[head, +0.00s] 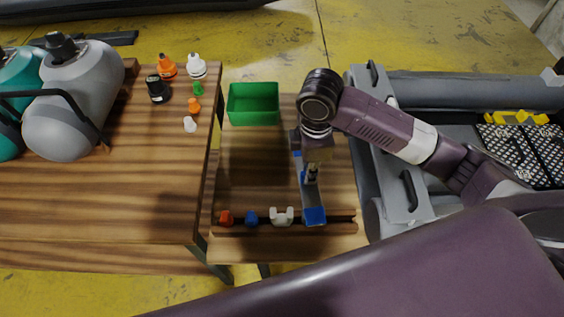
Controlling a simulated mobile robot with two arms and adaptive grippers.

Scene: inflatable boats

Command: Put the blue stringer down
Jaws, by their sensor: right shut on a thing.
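The blue stringer (312,205) is a long, narrow grey bar with blue ends. It runs away from me over the right part of the small wooden table (251,165). My right gripper (312,174) points down and is shut on the stringer near its middle, hiding part of it. The stringer's near blue end is at the dark rack strip (345,221) along the table's front; I cannot tell whether it touches. My left gripper is not in view.
The strip also holds an orange piece (226,218), a blue piece (252,218) and a white piece (282,216). A green bin (254,104) stands at the table's back. A larger table (120,195) with tanks (75,100) and valves is left. A grey boat (400,200) borders the right.

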